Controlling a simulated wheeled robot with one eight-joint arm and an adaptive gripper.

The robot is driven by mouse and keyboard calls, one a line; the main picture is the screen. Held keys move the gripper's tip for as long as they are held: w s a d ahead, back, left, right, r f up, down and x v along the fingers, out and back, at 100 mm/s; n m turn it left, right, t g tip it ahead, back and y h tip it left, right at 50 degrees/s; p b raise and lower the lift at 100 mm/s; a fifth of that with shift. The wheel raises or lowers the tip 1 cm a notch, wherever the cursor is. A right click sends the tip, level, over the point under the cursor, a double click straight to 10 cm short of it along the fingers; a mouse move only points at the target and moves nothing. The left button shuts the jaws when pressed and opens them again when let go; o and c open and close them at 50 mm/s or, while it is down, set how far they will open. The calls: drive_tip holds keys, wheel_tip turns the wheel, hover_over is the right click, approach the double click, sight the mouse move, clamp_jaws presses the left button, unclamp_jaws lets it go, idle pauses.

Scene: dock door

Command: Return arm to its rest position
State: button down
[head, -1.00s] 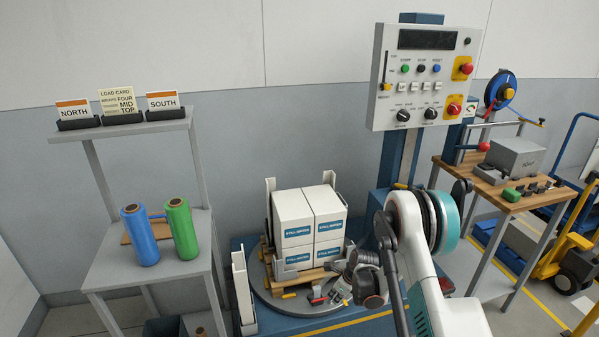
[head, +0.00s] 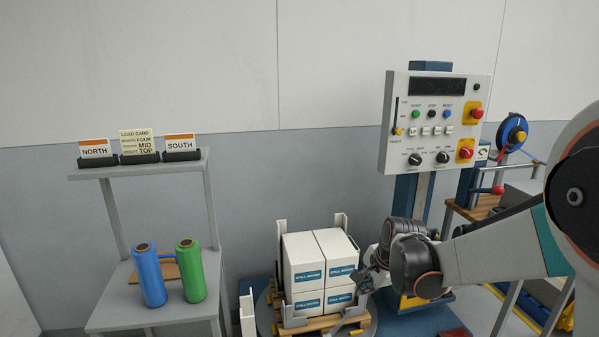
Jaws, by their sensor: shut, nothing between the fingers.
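My arm reaches in from the right edge of the head view. My gripper (head: 371,281) is at its end, just right of the stacked white cartons (head: 320,268) in the picture. Its fingers are small, dark and partly hidden by my wrist, and I see nothing held in them. The gripper overlaps the right edge of the cartons in the picture, and I cannot tell whether it touches them. The cartons stand on a wooden pallet (head: 315,323) on the turntable.
A control panel (head: 434,124) on a blue column stands behind my wrist. At left, a grey stand (head: 122,301) holds a blue roll (head: 149,275) and a green roll (head: 190,271), with cards on its upper shelf. A workbench at right is partly hidden by my arm.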

drive_tip(key=s+d+r+n+t, duration=0.1)
drive_tip(key=s+r+n, duration=0.6)
drive_tip(key=s+r, duration=0.6)
drive_tip(key=s+d+f+n+t+h, duration=0.1)
drive_tip(key=s+n, duration=0.6)
drive_tip(key=s, duration=0.8)
drive_tip(key=shift+s+d+f+n+t+h, duration=0.15)
drive_tip(key=shift+s+f+n+t+h, duration=0.15)
drive_tip(key=shift+f, duration=0.15)
